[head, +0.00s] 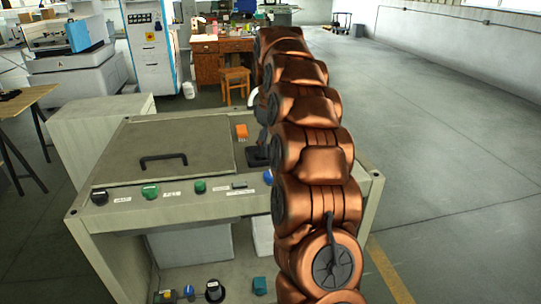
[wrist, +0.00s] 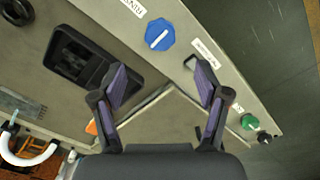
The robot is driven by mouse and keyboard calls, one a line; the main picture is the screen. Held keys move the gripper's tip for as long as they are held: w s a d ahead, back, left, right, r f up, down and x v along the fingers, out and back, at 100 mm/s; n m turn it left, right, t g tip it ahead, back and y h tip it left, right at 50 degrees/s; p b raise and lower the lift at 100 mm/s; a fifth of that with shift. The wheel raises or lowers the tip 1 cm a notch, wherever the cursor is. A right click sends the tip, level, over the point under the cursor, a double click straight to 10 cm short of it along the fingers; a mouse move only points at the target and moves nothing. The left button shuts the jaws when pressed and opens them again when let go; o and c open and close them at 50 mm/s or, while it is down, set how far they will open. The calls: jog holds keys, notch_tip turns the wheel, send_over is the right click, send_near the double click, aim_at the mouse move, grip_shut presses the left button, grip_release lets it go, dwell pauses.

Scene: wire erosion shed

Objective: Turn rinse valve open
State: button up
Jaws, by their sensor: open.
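The rinse valve knob is a blue, many-sided knob (wrist: 160,34) with a white line across its face, at the top of the wrist view. A partly cut-off label beside it (wrist: 130,7) seems to begin "RINS". In the head view only a blue sliver of this knob (head: 268,176) shows at the panel's front edge, beside my arm. My gripper (wrist: 162,76) is open and empty over the panel, its two fingers apart. The knob lies beyond the fingertips, not between them. My gripper is hidden behind my arm in the head view.
On the console front are a black knob (head: 99,196), green knobs (head: 150,191) (head: 200,186) and a small switch (head: 239,184). A lid with a black handle (head: 164,160) lies behind them. A black recessed plate (wrist: 92,62) and an orange block (head: 241,131) are nearby. Floor at right is clear.

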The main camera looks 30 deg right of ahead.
notch_tip(320, 180, up, 2)
jog(key=shift+r, duration=0.15)
jog(key=shift+a, duration=0.15)
dwell(0.6)
jog(key=s+a+r+m+p, duration=0.1)
jog(key=s+a+r+p, duration=0.15)
jog(key=s+a, duration=1.25)
jog(key=s+a+f+m+p, duration=0.1)
jog(key=s+a+f, duration=0.1)
jog(key=s, duration=0.5)
jog(key=s+a+f+m+g, duration=0.1)
jog(key=s+a+f, duration=0.2)
jog(key=s, duration=0.5)
jog(key=s+a+f+m+p, duration=0.1)
jog(key=s+a, duration=0.3)
jog(key=s, duration=0.4)
jog(key=shift+s+f+m+g+p, duration=0.15)
jog(key=shift+f+m+g+p, duration=0.2)
jog(key=shift+f, duration=0.5)
